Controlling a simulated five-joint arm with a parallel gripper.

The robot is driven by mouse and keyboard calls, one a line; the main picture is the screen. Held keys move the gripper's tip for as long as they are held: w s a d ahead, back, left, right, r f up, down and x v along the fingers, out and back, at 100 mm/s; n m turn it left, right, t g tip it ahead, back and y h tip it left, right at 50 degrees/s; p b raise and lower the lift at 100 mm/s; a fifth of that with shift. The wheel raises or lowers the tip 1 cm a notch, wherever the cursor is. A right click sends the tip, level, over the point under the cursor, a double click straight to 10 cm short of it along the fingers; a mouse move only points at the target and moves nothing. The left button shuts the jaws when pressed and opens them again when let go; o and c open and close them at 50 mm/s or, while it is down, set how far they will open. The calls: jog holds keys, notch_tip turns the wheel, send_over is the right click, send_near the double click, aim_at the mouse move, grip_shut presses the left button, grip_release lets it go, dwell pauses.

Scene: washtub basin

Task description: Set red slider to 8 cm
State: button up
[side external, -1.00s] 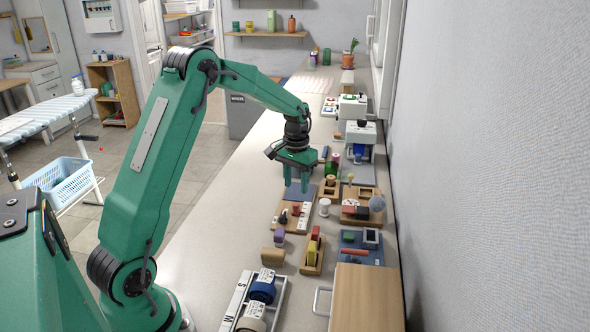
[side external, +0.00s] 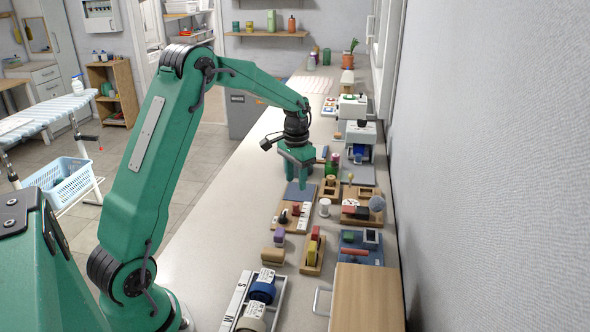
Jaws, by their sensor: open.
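A small red piece (side external: 296,209), which looks like the red slider, stands on a wooden board (side external: 281,226) beside a white marked strip (side external: 305,216). A dark knob sits just left of it. The scale's numbers are too small to read. My gripper (side external: 298,183) points down above the counter, just beyond the board and over or near a blue-grey panel (side external: 299,195). Its jaws are open, with nothing seen between them, and it appears apart from the red piece.
A wooden tray with coloured blocks (side external: 312,250) and loose purple (side external: 279,236) and tan (side external: 273,254) blocks lie nearer. A white spool (side external: 324,207) and a stamp-like wooden stand (side external: 361,218) are at right. The counter's left strip (side external: 220,225) is clear.

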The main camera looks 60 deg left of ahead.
aim_at(295, 203)
jog(key=m, duration=0.7)
jog(key=shift+f, duration=0.1)
jog(key=shift+f, duration=3.95)
grip_shut()
